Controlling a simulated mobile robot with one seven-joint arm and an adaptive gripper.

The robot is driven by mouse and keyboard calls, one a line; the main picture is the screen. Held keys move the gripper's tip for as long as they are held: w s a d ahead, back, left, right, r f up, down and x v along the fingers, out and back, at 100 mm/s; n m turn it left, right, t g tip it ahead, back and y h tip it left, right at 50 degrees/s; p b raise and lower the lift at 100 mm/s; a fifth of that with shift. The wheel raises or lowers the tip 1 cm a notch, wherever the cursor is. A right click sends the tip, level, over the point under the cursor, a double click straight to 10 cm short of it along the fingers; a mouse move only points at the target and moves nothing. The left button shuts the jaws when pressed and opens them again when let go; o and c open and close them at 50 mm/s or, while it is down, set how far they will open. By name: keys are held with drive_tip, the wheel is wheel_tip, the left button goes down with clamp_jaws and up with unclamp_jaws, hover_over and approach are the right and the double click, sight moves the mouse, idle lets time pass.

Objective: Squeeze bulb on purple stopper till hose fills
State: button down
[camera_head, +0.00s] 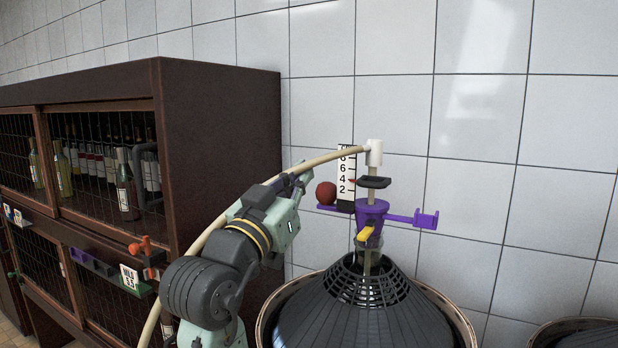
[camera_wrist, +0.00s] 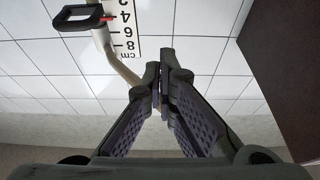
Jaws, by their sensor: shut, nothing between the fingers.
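The purple stopper (camera_head: 371,216) sits in the neck of a demijohn in a dark slatted basket (camera_head: 365,312). A dark red bulb (camera_head: 326,193) stands on its left purple arm. A cream hose (camera_head: 325,158) runs from a white elbow (camera_head: 374,152) leftward and down past my arm; it also shows in the wrist view (camera_wrist: 122,66). I cannot tell whether it holds liquid. My gripper (camera_head: 304,174) is left of the bulb, near the hose. In the wrist view my gripper (camera_wrist: 163,78) has its fingers together, nothing between them. The bulb is not visible there.
A numbered scale (camera_head: 347,172) stands behind the bulb and shows inverted in the wrist view (camera_wrist: 124,30). A dark clamp (camera_head: 373,182) is on the tube above the stopper. A brown bottle cabinet (camera_head: 222,130) fills the left. Another basket rim (camera_head: 572,323) is lower right.

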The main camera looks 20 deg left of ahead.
wheel_tip(320, 180, up, 3)
drive_tip(key=p, duration=0.3)
hover_over(327, 192)
drive_tip(key=f+b, duration=0.2)
drive_tip(key=s+f+b, duration=0.1)
drive_tip(key=f, duration=0.1)
drive_tip(key=shift+a+f, duration=0.1)
drive_tip(key=shift+a, duration=0.25)
